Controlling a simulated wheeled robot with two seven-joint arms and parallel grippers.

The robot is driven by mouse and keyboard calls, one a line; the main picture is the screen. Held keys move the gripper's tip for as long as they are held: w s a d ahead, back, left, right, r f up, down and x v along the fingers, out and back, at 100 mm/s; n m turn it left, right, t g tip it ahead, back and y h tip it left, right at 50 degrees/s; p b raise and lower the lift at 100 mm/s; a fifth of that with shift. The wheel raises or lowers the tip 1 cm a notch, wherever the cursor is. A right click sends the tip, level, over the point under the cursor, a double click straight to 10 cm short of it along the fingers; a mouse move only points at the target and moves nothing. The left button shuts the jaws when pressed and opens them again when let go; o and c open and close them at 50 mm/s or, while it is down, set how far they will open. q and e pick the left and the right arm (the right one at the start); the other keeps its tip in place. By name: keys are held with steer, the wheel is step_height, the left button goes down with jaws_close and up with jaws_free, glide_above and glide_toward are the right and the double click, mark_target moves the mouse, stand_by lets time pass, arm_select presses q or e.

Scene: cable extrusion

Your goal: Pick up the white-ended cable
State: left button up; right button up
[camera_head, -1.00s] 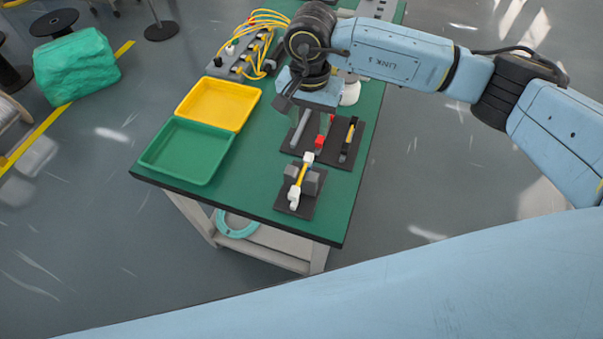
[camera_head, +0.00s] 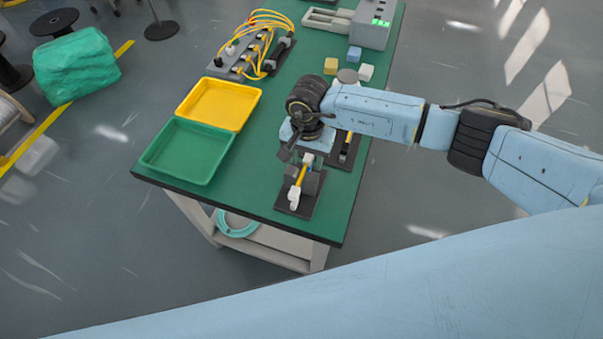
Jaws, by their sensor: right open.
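The white-ended cable (camera_head: 299,182) is a short yellow piece with white ends. It lies on a dark holder (camera_head: 285,205) with grey blocks near the table's front edge. My right gripper (camera_head: 303,159) is open, over the far end of this cable. Its fingers are partly hidden by the wrist, and I cannot tell whether they touch the cable. My left gripper is out of view.
A yellow tray (camera_head: 247,106) and a green tray (camera_head: 166,152) stand to the left. Another dark holder (camera_head: 346,152) is right of the gripper. Yellow cables (camera_head: 262,22) on a grey block, small blocks (camera_head: 331,66) and a grey machine (camera_head: 370,32) are farther back.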

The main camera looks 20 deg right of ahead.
jaws_close()
steer(key=shift+r, duration=0.1)
